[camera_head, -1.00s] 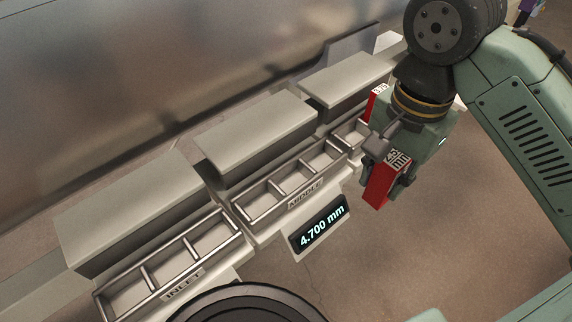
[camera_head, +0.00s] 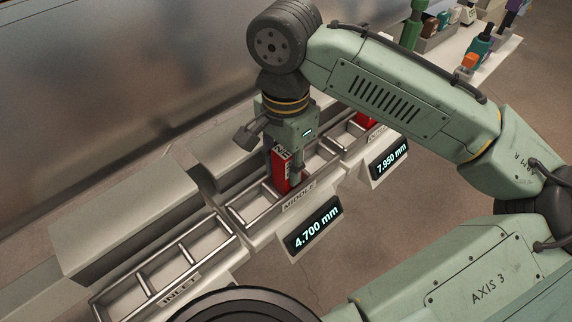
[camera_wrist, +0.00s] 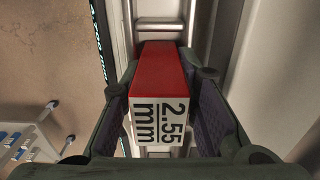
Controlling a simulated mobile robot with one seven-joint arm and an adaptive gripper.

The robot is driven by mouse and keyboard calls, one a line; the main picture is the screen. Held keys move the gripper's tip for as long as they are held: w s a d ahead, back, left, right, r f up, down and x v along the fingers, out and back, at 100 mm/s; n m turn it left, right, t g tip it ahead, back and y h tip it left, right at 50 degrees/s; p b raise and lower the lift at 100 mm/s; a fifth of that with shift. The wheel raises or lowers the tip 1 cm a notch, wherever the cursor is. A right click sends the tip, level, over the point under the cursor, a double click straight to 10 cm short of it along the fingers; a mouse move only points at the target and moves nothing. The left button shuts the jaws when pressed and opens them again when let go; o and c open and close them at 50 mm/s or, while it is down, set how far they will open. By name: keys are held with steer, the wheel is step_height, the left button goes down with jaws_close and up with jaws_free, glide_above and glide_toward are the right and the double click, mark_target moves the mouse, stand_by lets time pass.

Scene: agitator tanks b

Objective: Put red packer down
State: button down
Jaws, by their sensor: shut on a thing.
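The red packer (camera_head: 281,172) is held upright in my gripper (camera_head: 283,160) over the middle tray (camera_head: 240,212). In the wrist view the packer (camera_wrist: 162,68) shows a white end face marked "2.55 mm", with a gripper pad (camera_wrist: 208,112) on each side. My gripper is shut on it. The packer's lower end is near the tray's dividers; I cannot tell whether it touches the tray floor. Another red packer (camera_head: 365,121) is in the farther tray (camera_head: 344,139). The middle tray's display (camera_head: 314,228) reads 4.700 mm.
The inlet tray (camera_head: 180,268) at the lower left looks empty. The farther display (camera_head: 390,162) reads 7.950 mm. Pale blocks (camera_head: 125,215) line the trays' back side. A bench (camera_head: 485,60) with several coloured items stands at the upper right.

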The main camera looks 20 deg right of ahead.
steer(key=shift+f, duration=0.3)
steer(key=shift+f, duration=0.1)
steer(key=shift+f, duration=0.1)
steer(key=c, duration=1.2)
jaws_free()
steer(key=shift+c, duration=0.2)
step_height(320, 180, up, 8)
steer(key=p, duration=0.7)
steer(key=shift+p, duration=0.3)
